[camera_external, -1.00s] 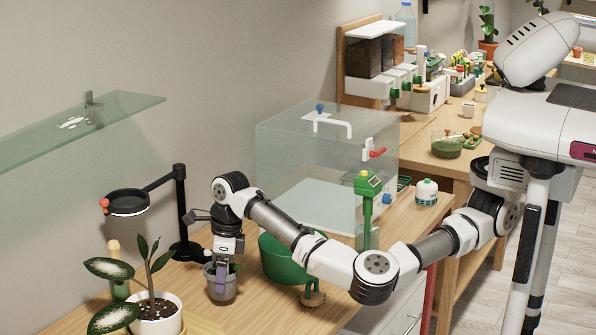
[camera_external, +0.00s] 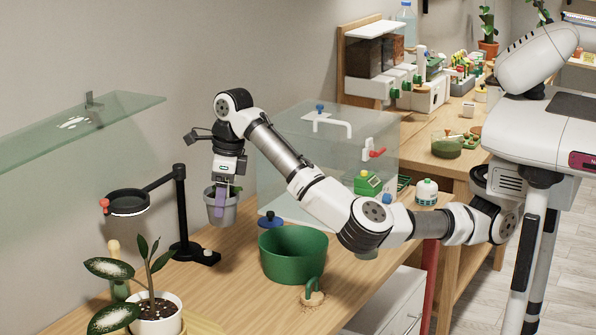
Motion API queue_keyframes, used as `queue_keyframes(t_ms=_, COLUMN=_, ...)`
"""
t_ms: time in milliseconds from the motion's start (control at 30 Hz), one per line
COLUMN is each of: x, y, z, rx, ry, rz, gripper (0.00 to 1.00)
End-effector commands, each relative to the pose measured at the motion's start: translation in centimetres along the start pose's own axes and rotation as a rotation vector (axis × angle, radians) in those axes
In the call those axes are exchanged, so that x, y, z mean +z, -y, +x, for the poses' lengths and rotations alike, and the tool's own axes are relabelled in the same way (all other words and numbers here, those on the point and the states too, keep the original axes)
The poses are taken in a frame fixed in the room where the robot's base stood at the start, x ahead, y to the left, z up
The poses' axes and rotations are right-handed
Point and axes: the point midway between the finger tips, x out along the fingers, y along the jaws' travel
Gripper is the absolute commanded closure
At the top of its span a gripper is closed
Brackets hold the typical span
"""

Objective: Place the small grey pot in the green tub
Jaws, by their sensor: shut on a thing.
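The small grey pot (camera_external: 222,211) hangs upright in the air, left of the green tub and higher than its rim. My gripper (camera_external: 223,190) is shut on the pot from above, at its rim.
A black stand with a ring arm (camera_external: 180,215) is just left of the pot. A potted plant (camera_external: 154,310) is at front left. A clear box (camera_external: 330,150) stands behind the tub. A glass shelf (camera_external: 75,128) is at upper left.

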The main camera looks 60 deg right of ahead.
Motion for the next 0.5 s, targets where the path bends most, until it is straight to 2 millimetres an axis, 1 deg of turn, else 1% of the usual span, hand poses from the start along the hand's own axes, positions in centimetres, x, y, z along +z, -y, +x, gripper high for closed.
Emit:
queue_keyframes(t_ms=33, x=-0.8, y=1.5, z=-0.2, rx=-0.008, ry=0.009, rz=0.041, gripper=0.56)
queue_keyframes(t_ms=67, x=-1.4, y=2.4, z=-0.4, rx=-0.016, ry=0.011, rz=0.069, gripper=0.56)
queue_keyframes(t_ms=100, x=-2.4, y=3.8, z=-0.8, rx=-0.025, ry=0.015, rz=0.110, gripper=0.56)
queue_keyframes(t_ms=167, x=-4.1, y=5.9, z=-1.2, rx=-0.039, ry=0.018, rz=0.177, gripper=0.56)
queue_keyframes(t_ms=200, x=-5.3, y=7.3, z=-1.5, rx=-0.048, ry=0.018, rz=0.222, gripper=0.56)
queue_keyframes(t_ms=267, x=-7.3, y=9.1, z=-1.8, rx=-0.058, ry=0.017, rz=0.290, gripper=0.56)
queue_keyframes(t_ms=300, x=-8.6, y=10.2, z=-2.0, rx=-0.063, ry=0.016, rz=0.332, gripper=0.56)
queue_keyframes(t_ms=400, x=-11.5, y=12.3, z=-2.3, rx=-0.070, ry=0.008, rz=0.421, gripper=0.56)
queue_keyframes(t_ms=500, x=-13.6, y=13.6, z=-2.5, rx=-0.072, ry=0.001, rz=0.483, gripper=0.56)
